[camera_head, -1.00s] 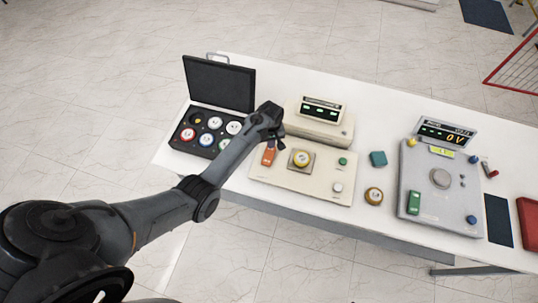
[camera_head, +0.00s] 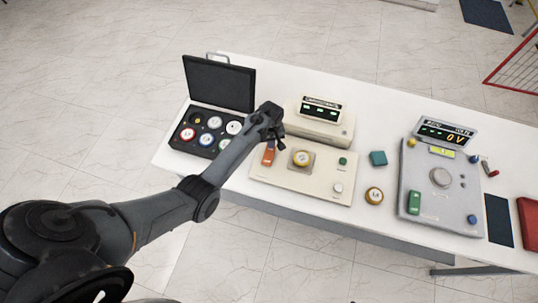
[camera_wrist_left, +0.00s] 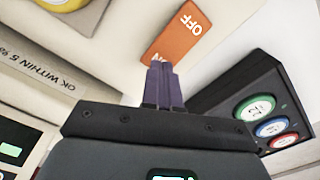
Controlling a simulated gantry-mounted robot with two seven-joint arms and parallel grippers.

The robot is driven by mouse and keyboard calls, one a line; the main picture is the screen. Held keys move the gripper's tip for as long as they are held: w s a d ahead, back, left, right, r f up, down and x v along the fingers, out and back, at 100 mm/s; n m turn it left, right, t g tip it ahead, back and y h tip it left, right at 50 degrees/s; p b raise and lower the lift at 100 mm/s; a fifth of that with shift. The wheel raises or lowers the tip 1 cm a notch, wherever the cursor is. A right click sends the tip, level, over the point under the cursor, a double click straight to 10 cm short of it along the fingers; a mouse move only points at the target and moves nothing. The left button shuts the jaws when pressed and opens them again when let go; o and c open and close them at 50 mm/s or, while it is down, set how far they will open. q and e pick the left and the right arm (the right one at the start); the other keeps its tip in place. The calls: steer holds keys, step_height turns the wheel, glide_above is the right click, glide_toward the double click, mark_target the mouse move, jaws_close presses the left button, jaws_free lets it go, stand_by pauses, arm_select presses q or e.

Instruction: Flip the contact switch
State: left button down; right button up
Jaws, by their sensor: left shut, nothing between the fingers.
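The orange contact switch (camera_head: 268,156) sits at the left end of the cream panel (camera_head: 318,190). In the left wrist view the switch (camera_wrist_left: 178,34) carries the white word OFF. My left gripper (camera_head: 277,138) is just above and behind the switch. In the left wrist view its two dark fingertips (camera_wrist_left: 160,64) are shut together with nothing between them, at the near edge of the switch. I cannot tell whether they touch it. My right gripper is not in view.
An open black case (camera_head: 176,143) with coloured round pieces stands to the left. A cream box with a display (camera_head: 320,127) stands behind the panel. A grey meter unit (camera_head: 440,200) stands to the right.

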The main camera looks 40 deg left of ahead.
arm_select(q)
steer(key=shift+f, duration=0.3)
steer(key=shift+f+b, duration=0.65)
steer(key=shift+f, duration=0.15)
stand_by(0.3)
steer(key=shift+r, duration=0.15)
steer(key=shift+r+p, duration=0.75)
steer(key=shift+p, duration=0.25)
step_height(320, 180, up, 5)
steer(key=p, duration=0.5)
steer(key=shift+r+p, duration=0.15)
steer(key=shift+p, duration=0.25)
steer(key=shift+s, duration=0.15)
